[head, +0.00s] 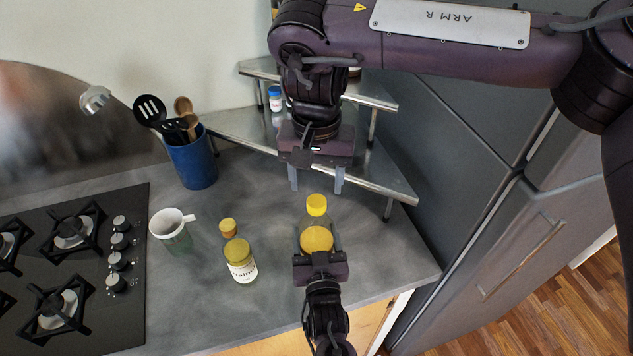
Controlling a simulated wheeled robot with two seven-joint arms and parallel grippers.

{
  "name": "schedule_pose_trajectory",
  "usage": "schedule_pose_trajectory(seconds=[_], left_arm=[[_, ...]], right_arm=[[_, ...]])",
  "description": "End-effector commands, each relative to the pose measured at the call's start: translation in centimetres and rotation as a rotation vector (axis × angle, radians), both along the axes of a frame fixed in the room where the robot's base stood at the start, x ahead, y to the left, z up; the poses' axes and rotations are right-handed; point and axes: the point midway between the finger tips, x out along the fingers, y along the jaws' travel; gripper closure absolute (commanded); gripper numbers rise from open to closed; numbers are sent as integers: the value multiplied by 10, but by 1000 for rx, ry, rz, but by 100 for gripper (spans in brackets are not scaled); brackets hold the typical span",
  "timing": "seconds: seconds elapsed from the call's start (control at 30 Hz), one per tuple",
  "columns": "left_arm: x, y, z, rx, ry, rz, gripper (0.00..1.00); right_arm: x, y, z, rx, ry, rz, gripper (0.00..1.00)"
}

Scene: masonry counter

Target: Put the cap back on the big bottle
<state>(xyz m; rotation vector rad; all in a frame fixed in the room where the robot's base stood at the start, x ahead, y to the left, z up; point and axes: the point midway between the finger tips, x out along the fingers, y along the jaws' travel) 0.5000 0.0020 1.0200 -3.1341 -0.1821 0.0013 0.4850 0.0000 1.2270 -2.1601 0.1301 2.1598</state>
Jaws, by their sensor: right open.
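The big bottle (316,239) stands near the counter's front edge, clear with yellow in its lower part. The yellow cap (317,204) appears at the top of its neck; I cannot tell whether it is fully seated. My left gripper (318,243) comes from the bottom of the head view, with its fingers on both sides of the bottle's body, closed on it. The bottle's near lower part is hidden by this gripper. My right gripper (316,187) points down, open and empty, just above and behind the cap.
Left of the bottle stand a labelled jar (241,263) with a yellow lid, a small yellow-topped item (228,228) and a white mug (171,230). A blue utensil holder (191,163), gas hob (72,260) and metal corner shelf (383,170) surround them. A dark cabinet (480,170) stands right.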

Motion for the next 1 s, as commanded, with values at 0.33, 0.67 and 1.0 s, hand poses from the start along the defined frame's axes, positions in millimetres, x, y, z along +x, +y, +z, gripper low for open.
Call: schedule_pose_trajectory(seconds=[0.33,0.67,1.0], left_arm=[[0,0,-1,2,2,0,97],[0,0,-1,2,2,0,97],[0,0,-1,2,2,0,97]], right_arm=[[0,0,0,0,0,88,46],[1,0,5,0,-1,726,46],[1,0,12,0,1,1486,46]])
